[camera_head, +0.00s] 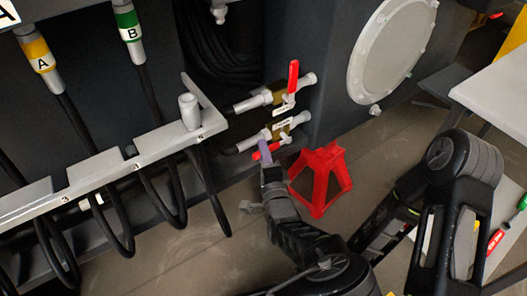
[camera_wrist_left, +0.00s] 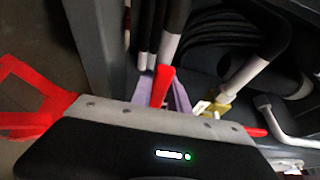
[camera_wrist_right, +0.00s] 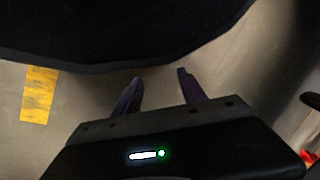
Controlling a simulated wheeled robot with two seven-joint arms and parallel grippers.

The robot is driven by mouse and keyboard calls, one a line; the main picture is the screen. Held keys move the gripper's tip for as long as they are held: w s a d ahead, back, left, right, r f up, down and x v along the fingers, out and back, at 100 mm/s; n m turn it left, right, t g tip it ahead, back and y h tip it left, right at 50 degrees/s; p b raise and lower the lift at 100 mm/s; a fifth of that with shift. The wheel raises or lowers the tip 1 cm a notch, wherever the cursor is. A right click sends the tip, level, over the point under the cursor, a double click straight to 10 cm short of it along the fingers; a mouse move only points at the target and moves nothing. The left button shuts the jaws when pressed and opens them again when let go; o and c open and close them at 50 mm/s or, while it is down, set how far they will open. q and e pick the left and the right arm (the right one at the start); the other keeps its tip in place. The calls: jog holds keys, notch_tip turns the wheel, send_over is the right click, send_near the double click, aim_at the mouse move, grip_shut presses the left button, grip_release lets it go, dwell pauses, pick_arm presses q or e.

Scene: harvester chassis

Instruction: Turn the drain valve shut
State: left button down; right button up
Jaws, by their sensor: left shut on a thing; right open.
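Two brass valves with red lever handles sit on pipes on the chassis, one above the other. The upper valve (camera_head: 279,94) has its red handle (camera_head: 293,76) pointing up, across its pipe. The lower valve (camera_head: 282,130) has its red handle (camera_head: 274,147) low at its front, partly hidden by my left gripper (camera_head: 263,151). Both carry white tags too small to read, so I cannot tell which is the drain valve. In the left wrist view my purple left fingers (camera_wrist_left: 163,92) are shut around a red handle (camera_wrist_left: 161,84). My right gripper (camera_wrist_right: 158,85) is open and empty.
A red stand (camera_head: 320,178) is on the floor just right of my left gripper. A grey rack (camera_head: 150,155) with hanging black hoses is to the left. A pale table (camera_head: 497,95) is at the right. A yellow strip (camera_wrist_right: 39,94) shows in the right wrist view.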

pick_arm(q)
jog(key=shift+f, duration=0.1)
jog(key=shift+w+d+f+n+t+y+b, duration=0.2)
jog(key=shift+f+n+t+y+b, duration=0.15)
jog(key=shift+f+n+b, duration=0.75)
jog(key=shift+w+d+f+n+t+y+b, duration=0.1)
jog(key=shift+d+f+n+t+y+b, duration=0.35)
jog(key=shift+n+b, duration=1.2)
jog(key=shift+w+f+n+t+y+b, duration=0.2)
jog(key=shift+f+n+b, duration=0.8)
jog(key=shift+b, duration=0.6)
jog(key=shift+r, duration=0.15)
jog(key=c, duration=1.3)
grip_release()
jog(key=shift+o, duration=0.2)
jog(key=shift+s, duration=0.15)
